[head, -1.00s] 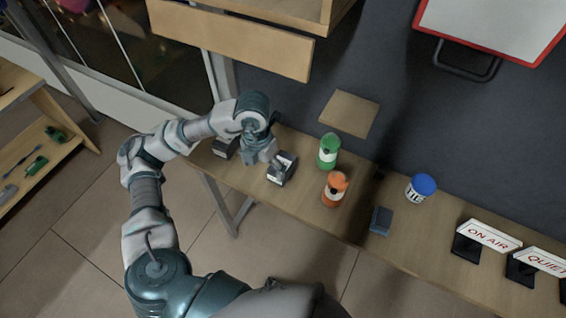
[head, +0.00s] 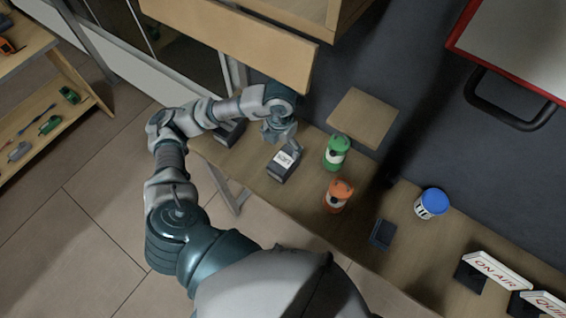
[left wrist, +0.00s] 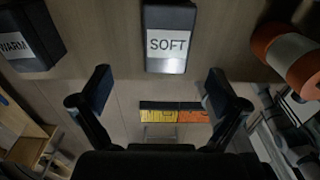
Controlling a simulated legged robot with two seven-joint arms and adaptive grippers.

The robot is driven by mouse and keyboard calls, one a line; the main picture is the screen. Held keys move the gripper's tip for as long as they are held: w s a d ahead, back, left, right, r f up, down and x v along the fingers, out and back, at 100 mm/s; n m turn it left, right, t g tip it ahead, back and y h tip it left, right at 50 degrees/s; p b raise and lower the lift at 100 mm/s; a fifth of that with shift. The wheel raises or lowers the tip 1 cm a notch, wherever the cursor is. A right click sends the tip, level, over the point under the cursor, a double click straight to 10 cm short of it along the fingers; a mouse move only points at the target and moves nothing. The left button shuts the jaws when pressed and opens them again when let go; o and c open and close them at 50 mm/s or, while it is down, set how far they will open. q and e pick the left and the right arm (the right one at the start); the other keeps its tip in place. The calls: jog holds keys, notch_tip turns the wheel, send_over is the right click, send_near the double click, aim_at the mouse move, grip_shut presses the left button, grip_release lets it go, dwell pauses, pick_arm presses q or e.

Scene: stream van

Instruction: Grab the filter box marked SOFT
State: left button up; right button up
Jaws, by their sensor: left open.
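The filter box marked SOFT (left wrist: 168,42) is dark with a white label. It stands upright at the top middle of the left wrist view, ahead of and between the spread fingers. In the head view the dark box with a white label (head: 281,169) stands near the front edge of the bench. My left gripper (head: 288,143) is just above it in the picture, with a finger partly overlapping it. The left wrist view shows the gripper (left wrist: 158,84) open and empty, with a gap between fingertips and box. My right gripper is not in view.
A dark box marked WARM (left wrist: 29,38) stands to the left. Orange (head: 338,196) and green (head: 337,152) bottles stand right of the labelled box. Farther right are a small dark block (head: 382,234), a blue-lidded tub (head: 432,203) and an ON AIR sign (head: 497,270). A wooden shelf (head: 235,38) overhangs behind.

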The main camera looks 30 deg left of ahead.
aim_at(284, 159)
pick_arm(q)
jog(key=f, duration=0.4)
jog(key=shift+w+d+f, duration=0.15)
jog(key=shift+w+d, duration=0.05)
jog(key=shift+w, duration=0.05)
jog(key=shift+d+f, duration=0.1)
jog(key=shift+f, duration=0.05)
jog(key=shift+s+d+f+p, duration=0.1)
jog(key=shift+d+f+p, duration=0.05)
jog(key=shift+f+p, duration=0.2)
jog(key=f, duration=0.1)
jog(key=f+p, duration=0.1)
jog(key=f, duration=0.1)
jog(key=shift+s+d+f, duration=0.1)
jog(key=shift+d+f, duration=0.1)
jog(key=shift+f, duration=0.45)
jog(key=shift+a+f, duration=0.1)
jog(key=shift+a, duration=0.1)
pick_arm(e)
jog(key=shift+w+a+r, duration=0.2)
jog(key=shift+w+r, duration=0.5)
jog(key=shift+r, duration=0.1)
pick_arm(q)
jog(key=shift+d, duration=0.1)
jog(key=c, duration=1.4)
